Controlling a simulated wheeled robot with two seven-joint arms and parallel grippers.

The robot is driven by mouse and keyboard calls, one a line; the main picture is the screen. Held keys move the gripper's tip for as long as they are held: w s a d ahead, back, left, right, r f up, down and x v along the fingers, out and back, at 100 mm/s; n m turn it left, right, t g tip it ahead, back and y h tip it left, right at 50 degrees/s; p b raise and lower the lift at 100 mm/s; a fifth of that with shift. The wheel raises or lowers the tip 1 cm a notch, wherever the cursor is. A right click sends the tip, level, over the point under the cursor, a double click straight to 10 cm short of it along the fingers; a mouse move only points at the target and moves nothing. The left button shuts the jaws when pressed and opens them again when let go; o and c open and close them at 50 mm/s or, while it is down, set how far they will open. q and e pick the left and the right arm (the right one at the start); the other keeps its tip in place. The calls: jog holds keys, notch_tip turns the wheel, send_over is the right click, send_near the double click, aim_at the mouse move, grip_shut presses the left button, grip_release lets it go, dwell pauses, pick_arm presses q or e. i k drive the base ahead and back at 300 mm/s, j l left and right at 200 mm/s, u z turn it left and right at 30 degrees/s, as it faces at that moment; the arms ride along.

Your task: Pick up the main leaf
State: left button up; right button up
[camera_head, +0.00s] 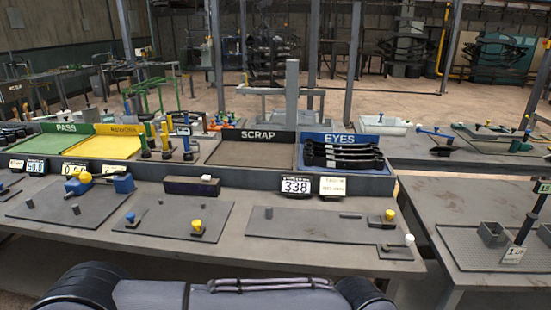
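Several dark, slightly curved leaves (340,152) lie stacked in the blue tray (310,137) labelled EYES, right of centre on the raised back shelf of the bench. They are black with paler edges and rounded ends. I cannot tell which of them, if any, is the main leaf. Neither of my grippers shows in the head view; only parts of my own body show along the bottom edge.
Left of the blue tray are an empty brown SCRAP tray (250,153), a yellow tray (105,147) and a green PASS tray (50,145). Grey plates (300,225) with small yellow-knobbed fixtures lie on the front bench.

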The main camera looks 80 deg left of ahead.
aim_at(378, 164)
jog(key=j+u, duration=0.1)
jog(key=u, duration=0.35)
jog(key=i+u, duration=0.15)
jog(key=u, duration=0.3)
jog(key=i+j+u, duration=0.1)
jog(key=u, duration=0.85)
jog(key=i+u, duration=0.15)
jog(key=u, duration=0.3)
jog(key=i+l, duration=0.1)
jog(key=u, duration=0.05)
